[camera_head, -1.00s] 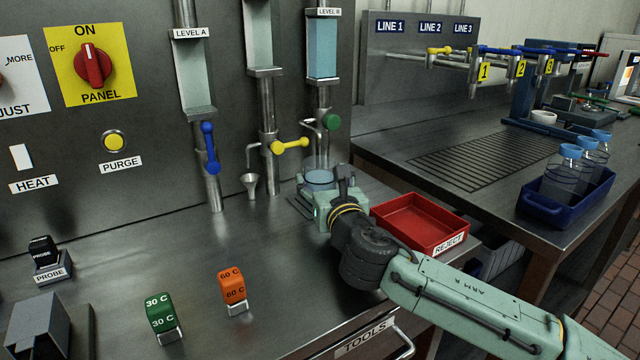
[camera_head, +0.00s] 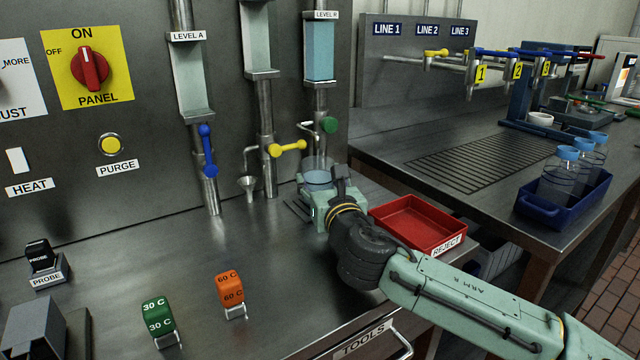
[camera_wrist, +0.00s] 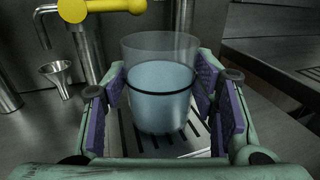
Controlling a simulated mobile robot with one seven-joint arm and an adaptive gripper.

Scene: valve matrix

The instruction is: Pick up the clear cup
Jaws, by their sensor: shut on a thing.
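The clear cup (camera_wrist: 159,95) holds pale blue liquid and has a dark ring around its upper part. It stands upright between the two purple pads of my gripper (camera_wrist: 160,108) in the wrist view. In the head view the cup (camera_head: 318,178) shows just behind my gripper (camera_head: 318,200), under the spout by the green knob. The gripper is shut on the cup's sides. A slotted metal drip tray (camera_wrist: 188,138) lies beneath the cup. I cannot tell whether the cup's bottom still touches it.
A red REJECT tray (camera_head: 416,222) stands right of my gripper. A small funnel (camera_head: 247,186) and the yellow valve handle (camera_head: 288,146) are to the left and behind. A blue crate (camera_head: 564,207) with several bottles sits on the right bench. The front left counter has free room.

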